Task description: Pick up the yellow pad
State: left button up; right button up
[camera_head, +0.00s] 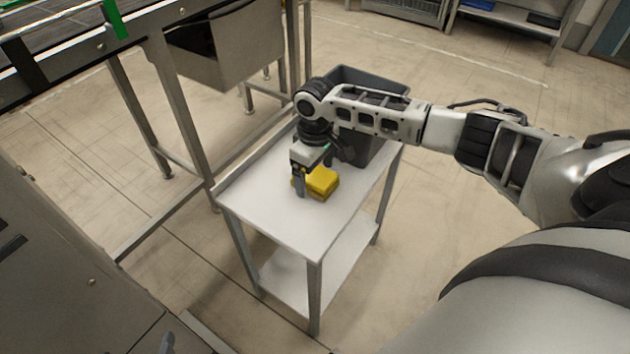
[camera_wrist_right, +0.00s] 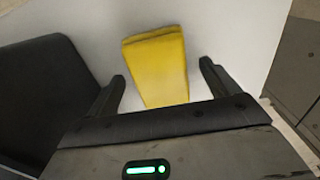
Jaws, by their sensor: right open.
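The yellow pad (camera_head: 322,182) lies on the white top of a small table (camera_head: 290,226). In the right wrist view the yellow pad (camera_wrist_right: 158,65) sits between the two fingers, its lower end hidden behind the gripper body. My right gripper (camera_head: 303,186) is at the pad, pointing down, with one finger in front of its left side. In the right wrist view my right gripper (camera_wrist_right: 162,85) is open, with a gap between each finger and the pad. My left gripper is not in view.
A dark grey bin (camera_head: 365,80) stands on the table behind my right arm, and its wall (camera_wrist_right: 45,90) is close on the left in the wrist view. A conveyor frame (camera_head: 180,100) stands to the left. The table's front part is clear.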

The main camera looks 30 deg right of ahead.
jog(key=shift+f, duration=0.6)
jog(key=c, duration=1.1)
jog(key=shift+r, duration=0.1)
